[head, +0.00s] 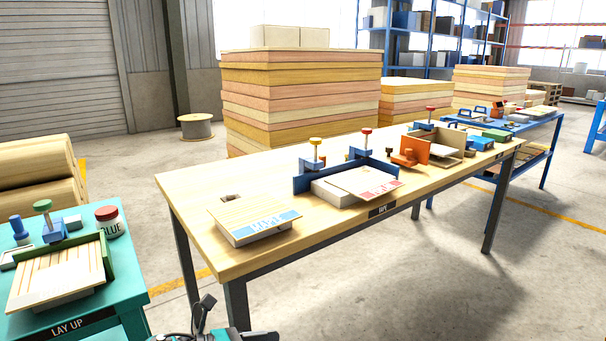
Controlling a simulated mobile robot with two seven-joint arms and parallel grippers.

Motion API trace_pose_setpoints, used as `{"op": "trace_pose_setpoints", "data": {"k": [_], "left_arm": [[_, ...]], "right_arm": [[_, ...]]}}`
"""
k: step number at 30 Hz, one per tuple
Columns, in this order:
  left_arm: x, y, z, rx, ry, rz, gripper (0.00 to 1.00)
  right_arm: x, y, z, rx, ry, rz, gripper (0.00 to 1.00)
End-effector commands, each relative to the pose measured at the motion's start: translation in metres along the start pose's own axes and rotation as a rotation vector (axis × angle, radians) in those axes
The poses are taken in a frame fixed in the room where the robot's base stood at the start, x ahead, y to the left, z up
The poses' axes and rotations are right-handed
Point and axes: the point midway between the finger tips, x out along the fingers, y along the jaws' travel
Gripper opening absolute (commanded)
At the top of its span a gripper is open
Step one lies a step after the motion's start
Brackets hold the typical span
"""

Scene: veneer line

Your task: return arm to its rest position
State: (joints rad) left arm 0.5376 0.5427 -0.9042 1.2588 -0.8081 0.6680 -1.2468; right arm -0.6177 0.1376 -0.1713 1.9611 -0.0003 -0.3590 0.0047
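A small dark and teal part of my own arm shows at the bottom edge, left of centre, in front of the tape table (400,212). It is cut off by the frame. It seems to belong to my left arm, and I cannot make out whether its gripper is open or shut. It stands over the floor, apart from the tables as far as I can see. My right arm and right gripper are not in view.
The teal lay-up table (135,292) with a glue pot (107,219) stands at the left. The tape table carries a veneer-topped block (250,222) and clamp fixtures (316,165). Stacked boards (300,95) stand behind. The floor (420,295) at front right is clear.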

Motion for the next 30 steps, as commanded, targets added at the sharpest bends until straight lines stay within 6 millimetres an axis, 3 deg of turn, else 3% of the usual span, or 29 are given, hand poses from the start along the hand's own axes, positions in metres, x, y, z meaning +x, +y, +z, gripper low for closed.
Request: {"op": "trace_pose_setpoints", "data": {"k": [1,3,8,14,18,24,30], "left_arm": [[0.008,-0.016,-0.005,-0.167,-0.083,0.005,0.56],[0.013,-0.028,-0.006,-0.412,-0.201,0.021,0.56],[0.002,-0.041,-0.018,-0.992,-0.461,0.064,0.56],[-0.043,-0.042,-0.06,-1.721,-0.797,0.121,0.56],[-0.086,-0.048,-0.107,-2.184,-1.053,0.162,0.56],[-0.135,-0.066,-0.161,-2.598,-1.35,0.2,0.56],[-0.151,-0.074,-0.177,-2.718,-1.458,0.207,0.56]], "right_arm": [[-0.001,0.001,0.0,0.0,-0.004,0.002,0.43],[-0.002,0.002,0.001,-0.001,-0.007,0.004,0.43],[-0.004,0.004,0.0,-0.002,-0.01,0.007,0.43],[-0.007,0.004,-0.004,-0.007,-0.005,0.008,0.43],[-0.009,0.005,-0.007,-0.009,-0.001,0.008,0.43],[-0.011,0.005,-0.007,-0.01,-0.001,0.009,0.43],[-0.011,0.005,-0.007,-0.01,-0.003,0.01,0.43]]}}
